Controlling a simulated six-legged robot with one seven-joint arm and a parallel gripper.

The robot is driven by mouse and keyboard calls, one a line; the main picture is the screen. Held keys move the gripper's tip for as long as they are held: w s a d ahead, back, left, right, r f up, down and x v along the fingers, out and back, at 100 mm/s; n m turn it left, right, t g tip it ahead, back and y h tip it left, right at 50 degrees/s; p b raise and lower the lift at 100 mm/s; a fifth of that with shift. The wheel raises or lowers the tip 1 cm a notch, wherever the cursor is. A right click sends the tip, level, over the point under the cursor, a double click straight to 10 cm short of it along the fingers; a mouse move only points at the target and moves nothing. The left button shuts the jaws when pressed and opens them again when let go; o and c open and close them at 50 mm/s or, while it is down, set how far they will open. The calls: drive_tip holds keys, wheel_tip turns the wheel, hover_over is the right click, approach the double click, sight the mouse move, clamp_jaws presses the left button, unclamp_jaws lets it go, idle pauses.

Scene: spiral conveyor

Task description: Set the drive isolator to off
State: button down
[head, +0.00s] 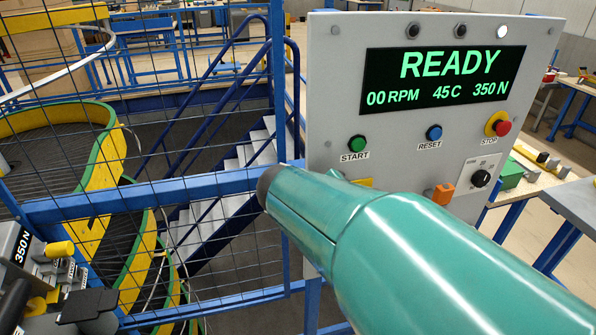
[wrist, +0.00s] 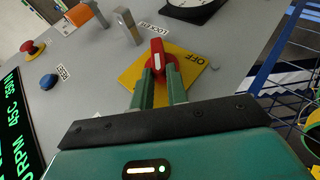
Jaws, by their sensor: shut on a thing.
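The drive isolator is a red rotary handle (wrist: 157,58) with a white stripe, on a yellow plate (wrist: 196,66) in the wrist view. The plate carries the word OFF to the right of the handle. The stripe points up in the picture, not at OFF. My gripper (wrist: 162,78) has its two green fingers on either side of the handle, shut on it. In the head view my teal arm hides the handle and fingers. Only a bit of the yellow plate (head: 363,182) shows above the arm, on the grey control panel (head: 335,90).
The panel display (head: 446,78) reads READY, 00 RPM. Start (head: 357,143), reset (head: 433,132) and stop (head: 501,127) buttons sit below it. In the wrist view, a metal lever (wrist: 127,27) stands close by the handle. Blue mesh fencing (head: 170,190) is left of the panel.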

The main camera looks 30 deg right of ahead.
drive_tip(key=shift+w+a+f+n+h, duration=0.15)
drive_tip(key=shift+f+n+h, duration=0.35)
drive_tip(key=shift+h, duration=0.85)
drive_tip(key=shift+s+a+f+n+h, duration=0.1)
drive_tip(key=shift+a+f+n+h, duration=0.35)
drive_tip(key=shift+h, duration=0.85)
drive_tip(key=shift+w+f+n+h, duration=0.1)
drive_tip(key=shift+f+n+h, duration=0.15)
drive_tip(key=shift+f+h, duration=0.75)
drive_tip(key=shift+r+h, duration=0.3)
drive_tip(key=shift+h, duration=0.15)
drive_tip(key=c, duration=1.4)
unclamp_jaws()
